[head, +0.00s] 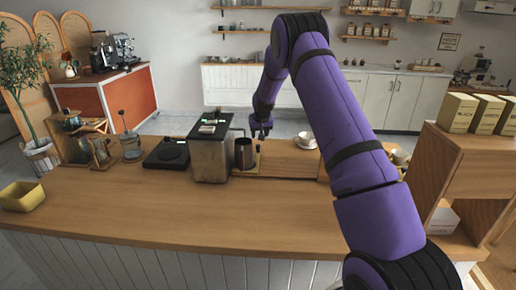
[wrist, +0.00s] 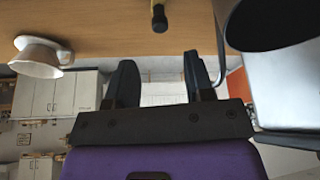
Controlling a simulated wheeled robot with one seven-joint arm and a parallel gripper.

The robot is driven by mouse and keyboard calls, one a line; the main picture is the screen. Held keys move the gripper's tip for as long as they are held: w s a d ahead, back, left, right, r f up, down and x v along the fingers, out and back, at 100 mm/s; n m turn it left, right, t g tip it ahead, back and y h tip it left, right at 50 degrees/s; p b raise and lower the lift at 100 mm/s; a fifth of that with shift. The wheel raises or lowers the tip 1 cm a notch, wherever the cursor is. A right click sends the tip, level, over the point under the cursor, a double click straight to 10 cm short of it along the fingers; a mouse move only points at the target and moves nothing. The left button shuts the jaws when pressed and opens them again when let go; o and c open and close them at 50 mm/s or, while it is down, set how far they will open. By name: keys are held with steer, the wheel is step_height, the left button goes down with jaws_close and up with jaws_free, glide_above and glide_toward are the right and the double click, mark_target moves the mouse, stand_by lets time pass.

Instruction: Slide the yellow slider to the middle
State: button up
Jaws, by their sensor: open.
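My gripper (head: 261,133) hangs above and just behind this spot, fingers down. In the wrist view my gripper (wrist: 161,78) is open, with nothing between its fingers. A small black knob (wrist: 159,18) shows beyond the fingertips.
The steel machine (head: 211,152) stands left of the pitcher, close to my gripper. A black scale (head: 167,153) is further left. The front of the wooden counter (head: 200,215) is clear.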

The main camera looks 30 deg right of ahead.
mark_target(258, 146)
steer(key=x, duration=1)
steer(key=shift+f, duration=0.15)
steer(key=shift+c, duration=0.4)
jaws_close()
